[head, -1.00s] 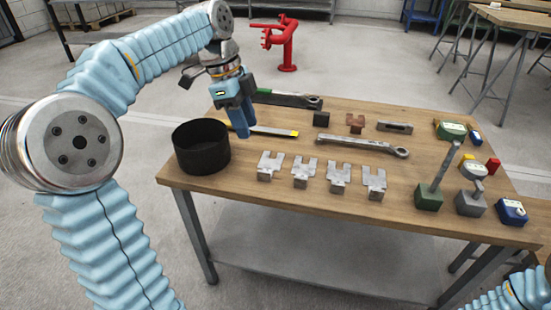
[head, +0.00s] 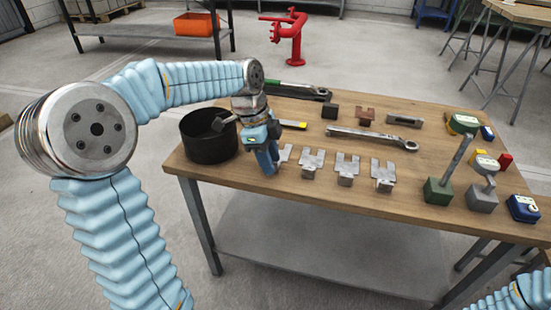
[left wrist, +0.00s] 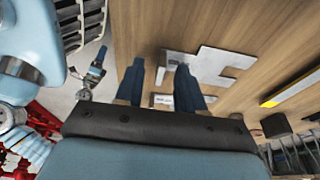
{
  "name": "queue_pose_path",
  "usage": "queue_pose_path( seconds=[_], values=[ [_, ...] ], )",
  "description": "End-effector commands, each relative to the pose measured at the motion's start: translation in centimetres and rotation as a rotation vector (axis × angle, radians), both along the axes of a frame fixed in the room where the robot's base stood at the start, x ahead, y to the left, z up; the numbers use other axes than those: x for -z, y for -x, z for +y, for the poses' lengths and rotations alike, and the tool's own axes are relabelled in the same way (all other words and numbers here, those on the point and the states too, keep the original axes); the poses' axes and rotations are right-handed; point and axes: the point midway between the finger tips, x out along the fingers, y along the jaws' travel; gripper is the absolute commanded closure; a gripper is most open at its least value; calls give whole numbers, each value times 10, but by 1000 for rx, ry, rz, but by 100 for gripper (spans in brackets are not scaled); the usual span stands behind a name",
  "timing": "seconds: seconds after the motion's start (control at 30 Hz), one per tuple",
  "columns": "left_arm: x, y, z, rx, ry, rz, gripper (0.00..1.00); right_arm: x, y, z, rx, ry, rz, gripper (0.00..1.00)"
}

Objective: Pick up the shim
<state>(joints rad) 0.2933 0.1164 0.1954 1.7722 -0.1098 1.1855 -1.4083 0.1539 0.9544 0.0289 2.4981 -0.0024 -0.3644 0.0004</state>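Several silver, fork-shaped metal shims stand in a row along the near side of the wooden table (head: 300,205). The leftmost shim (head: 284,154) is partly hidden behind my left gripper (head: 266,170), which points down at it. The other shims (head: 312,163) stand to the right, apart from the gripper. In the left wrist view, the two blue fingers of my left gripper (left wrist: 160,72) are apart, with a shim (left wrist: 215,66) close beyond them. I cannot tell whether they touch it. What looks like my right gripper (left wrist: 92,76) is small at the left of the left wrist view; its fingers are unclear.
A black round bin (head: 208,138) stands left of my left gripper. Behind the shims lie a large wrench (head: 372,138), a dark block (head: 330,111) and a brown part (head: 366,115). Green (head: 438,190), grey and blue items stand on the right.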

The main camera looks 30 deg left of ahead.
Motion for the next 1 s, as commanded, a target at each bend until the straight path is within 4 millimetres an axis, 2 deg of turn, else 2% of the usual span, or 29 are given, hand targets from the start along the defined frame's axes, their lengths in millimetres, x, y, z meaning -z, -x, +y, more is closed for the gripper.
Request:
queue_pose_path(
  seconds=[0.1, 0.37, 0.77, 0.87, 1.0],
  values=[
    [0, 0, 0, 0, 0, 0, 62, 0, 0, 0, 0, 0, 0, 0],
    [-1, 0, 0, 1, 0, 0, 100, 0, 0, 0, 0, 0, 0, 0],
    [-2, 0, 0, 1, 0, -1, 100, 0, 0, 0, 0, 0, 0, 0],
    [-6, 0, 0, 1, 0, -1, 100, -1, 0, 0, 0, 0, 0, 0],
    [-23, -1, 0, 1, -1, -3, 100, -3, 0, 0, 0, 0, 0, 0]
  ],
)
